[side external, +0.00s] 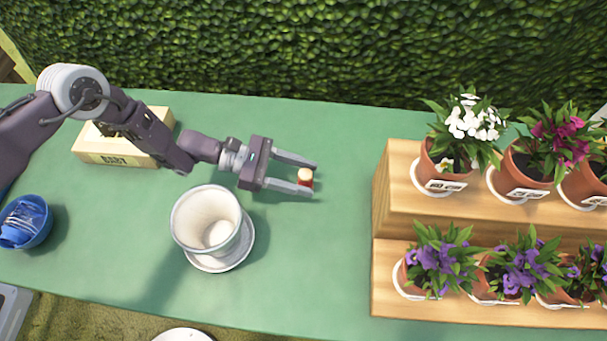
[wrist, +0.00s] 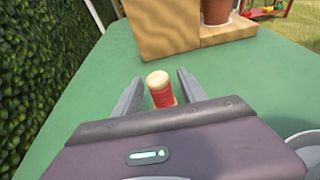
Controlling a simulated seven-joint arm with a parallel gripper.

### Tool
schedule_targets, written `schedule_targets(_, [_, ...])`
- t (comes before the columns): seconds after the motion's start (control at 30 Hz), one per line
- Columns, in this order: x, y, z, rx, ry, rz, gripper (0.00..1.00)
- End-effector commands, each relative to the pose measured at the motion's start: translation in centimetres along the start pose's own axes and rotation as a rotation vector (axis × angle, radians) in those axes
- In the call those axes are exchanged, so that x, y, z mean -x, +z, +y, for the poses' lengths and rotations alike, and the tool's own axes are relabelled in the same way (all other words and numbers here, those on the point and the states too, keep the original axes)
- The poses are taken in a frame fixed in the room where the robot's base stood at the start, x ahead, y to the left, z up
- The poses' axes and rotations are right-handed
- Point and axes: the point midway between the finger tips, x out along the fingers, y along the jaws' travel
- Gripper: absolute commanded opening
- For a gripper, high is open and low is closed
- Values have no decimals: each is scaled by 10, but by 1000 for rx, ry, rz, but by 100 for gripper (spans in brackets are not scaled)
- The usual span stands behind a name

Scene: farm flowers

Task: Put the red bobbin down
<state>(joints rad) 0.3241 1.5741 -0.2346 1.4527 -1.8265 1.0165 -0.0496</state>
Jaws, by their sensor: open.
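The red bobbin (side external: 305,178) has a pale wooden top and stands upright on the green table. It also shows in the wrist view (wrist: 162,92), between the two fingers and near their tips. My gripper (side external: 310,178) is open around it, with one finger on each side. The bobbin's base is partly hidden by the near finger in the side view.
A white pot (side external: 190,222) on a saucer stands below my gripper in the side view. A wooden stepped stand (side external: 384,215) with several potted flowers is at the right. Green table between gripper and stand is clear.

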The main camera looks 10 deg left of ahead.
Motion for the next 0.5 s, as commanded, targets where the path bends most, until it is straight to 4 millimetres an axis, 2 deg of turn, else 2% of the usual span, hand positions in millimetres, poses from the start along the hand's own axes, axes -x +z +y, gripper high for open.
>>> schedule_targets(0.3, [84,-1,1,4,5,2,49])
schedule_targets(0.4, [103,-1,1,1,4,1,49])
schedule_targets(0.5, [113,-1,0,2,2,1,49])
